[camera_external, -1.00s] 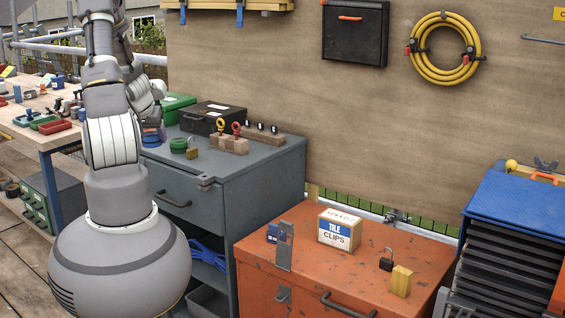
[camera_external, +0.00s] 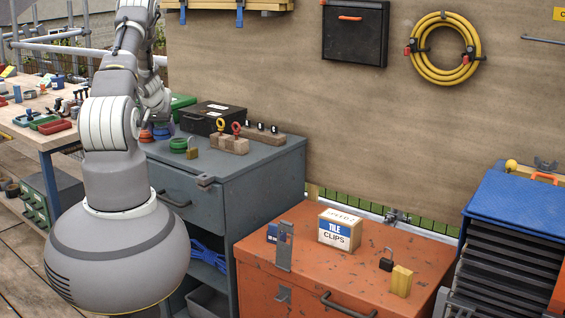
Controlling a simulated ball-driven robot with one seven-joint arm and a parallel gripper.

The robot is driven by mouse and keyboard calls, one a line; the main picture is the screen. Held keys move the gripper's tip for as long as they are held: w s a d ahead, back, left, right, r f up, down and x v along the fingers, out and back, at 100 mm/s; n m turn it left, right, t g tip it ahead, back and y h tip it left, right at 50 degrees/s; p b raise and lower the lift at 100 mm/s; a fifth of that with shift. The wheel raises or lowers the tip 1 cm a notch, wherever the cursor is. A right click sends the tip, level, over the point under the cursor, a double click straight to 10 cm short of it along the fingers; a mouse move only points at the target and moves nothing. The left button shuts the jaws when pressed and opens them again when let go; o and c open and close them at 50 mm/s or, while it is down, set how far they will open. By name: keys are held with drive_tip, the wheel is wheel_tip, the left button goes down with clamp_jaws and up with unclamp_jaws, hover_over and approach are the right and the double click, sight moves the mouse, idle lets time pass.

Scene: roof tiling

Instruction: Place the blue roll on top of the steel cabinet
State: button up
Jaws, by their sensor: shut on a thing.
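The steel cabinet (camera_external: 256,185) is grey-blue, with a drawer and an open shelf below, and stands left of the middle. The blue roll (camera_external: 162,133) shows at the left end of its top, just below the end of my arm. My gripper (camera_external: 160,124) is at the roll and shut on it; the fingers are small and partly hidden by my own arm. I cannot tell whether the roll touches the cabinet top.
An orange-red roll (camera_external: 146,136) lies left of the blue one. An orange chest (camera_external: 345,268) stands right.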

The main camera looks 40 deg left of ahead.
drive_tip(key=shift+f+b, duration=0.35)
drive_tip(key=shift+f, duration=0.9)
drive_tip(key=shift+f, duration=0.2)
drive_tip(key=o, duration=0.8)
drive_tip(key=shift+o, duration=0.2)
drive_tip(key=shift+r, duration=0.1)
drive_tip(key=shift+r, duration=0.15)
drive_tip(key=p+v, duration=0.2)
drive_tip(key=v, duration=1)
drive_tip(key=shift+d, duration=0.1)
